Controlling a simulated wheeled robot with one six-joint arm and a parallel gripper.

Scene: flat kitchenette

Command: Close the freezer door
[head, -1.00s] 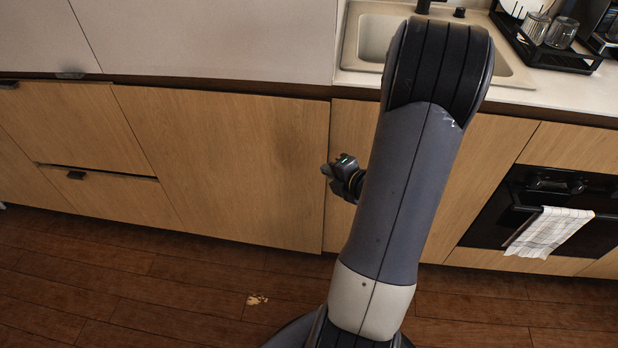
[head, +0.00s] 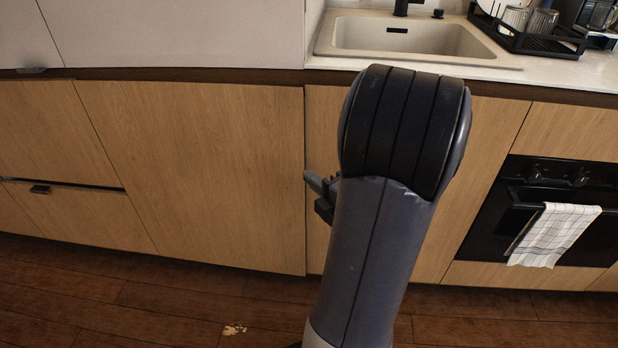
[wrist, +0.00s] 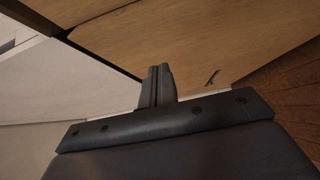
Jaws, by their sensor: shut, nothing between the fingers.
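A wide wooden door panel (head: 195,170) stands below the countertop line, left of the sink cabinet; it looks like the freezer door, though no label shows. It appears almost flush with its neighbours, and I cannot tell if a small gap remains. My gripper (head: 309,180) is in front of the panel's right edge, partly hidden behind my arm. Its fingers are shut with nothing between them, also in the wrist view (wrist: 160,70). There, wood and pale panels lie beyond the fingers; contact cannot be told.
A pale panel (head: 180,35) is above the wooden door. Drawers with a dark handle (head: 40,189) are at left. The sink (head: 405,38) and dish rack (head: 530,32) are on the counter. The oven (head: 530,180) with a towel (head: 553,235) is at right. Floor in front looks clear except pale crumbs (head: 233,329).

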